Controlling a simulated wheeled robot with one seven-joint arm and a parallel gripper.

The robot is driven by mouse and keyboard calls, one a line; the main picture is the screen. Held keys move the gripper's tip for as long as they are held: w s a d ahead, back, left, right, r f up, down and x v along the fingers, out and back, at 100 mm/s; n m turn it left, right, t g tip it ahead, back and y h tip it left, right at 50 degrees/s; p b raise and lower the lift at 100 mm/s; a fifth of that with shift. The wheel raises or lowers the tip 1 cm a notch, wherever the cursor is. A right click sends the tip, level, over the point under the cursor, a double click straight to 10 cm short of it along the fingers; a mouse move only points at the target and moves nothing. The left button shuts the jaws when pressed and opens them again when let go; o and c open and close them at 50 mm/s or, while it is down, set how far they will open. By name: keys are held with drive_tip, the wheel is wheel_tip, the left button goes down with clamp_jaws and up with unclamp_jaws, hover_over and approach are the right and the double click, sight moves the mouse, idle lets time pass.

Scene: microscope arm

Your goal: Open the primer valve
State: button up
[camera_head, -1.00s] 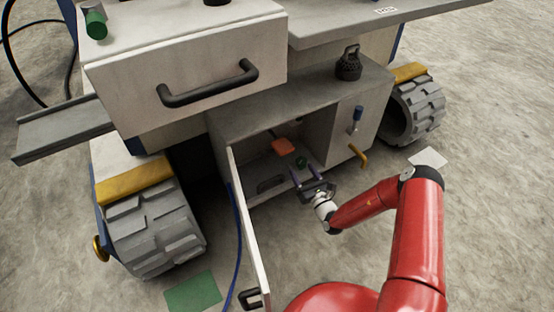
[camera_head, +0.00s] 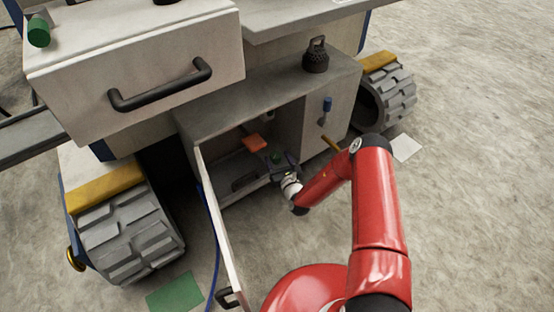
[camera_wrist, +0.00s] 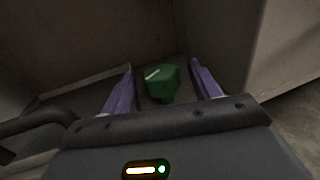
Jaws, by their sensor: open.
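A green knob (camera_head: 277,158) with a white line on top sits inside the open lower cabinet. It also shows in the wrist view (camera_wrist: 160,82), upright and between my fingers. My gripper (camera_wrist: 165,75) is open, with one purple finger to each side of the knob. Gaps show between knob and fingers, so neither appears to touch it. In the head view my gripper (camera_head: 279,163) reaches into the cabinet and partly hides the knob's surroundings. No label shows whether this knob is the primer valve.
An orange part (camera_head: 254,142) lies near the knob. The open cabinet door (camera_head: 222,230) stands to the left of my arm. A drawer (camera_head: 140,65) juts out above left.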

drive_tip(key=shift+w+a, duration=0.15)
drive_tip(key=shift+w, duration=0.25)
drive_tip(key=c, duration=1)
drive_tip(key=shift+n+y, duration=0.3)
drive_tip(key=shift+y, duration=0.2)
drive_tip(key=n+g+y+b, duration=0.2)
drive_tip(key=y, duration=0.1)
drive_tip(key=shift+d+f, duration=0.15)
drive_tip(key=shift+d, duration=0.15)
drive_tip(key=shift+w+d+n+g+y+b, duration=0.1)
drive_tip(key=shift+w+n+g+y+b, duration=0.05)
drive_tip(key=shift+n+g+y+b, duration=1.65)
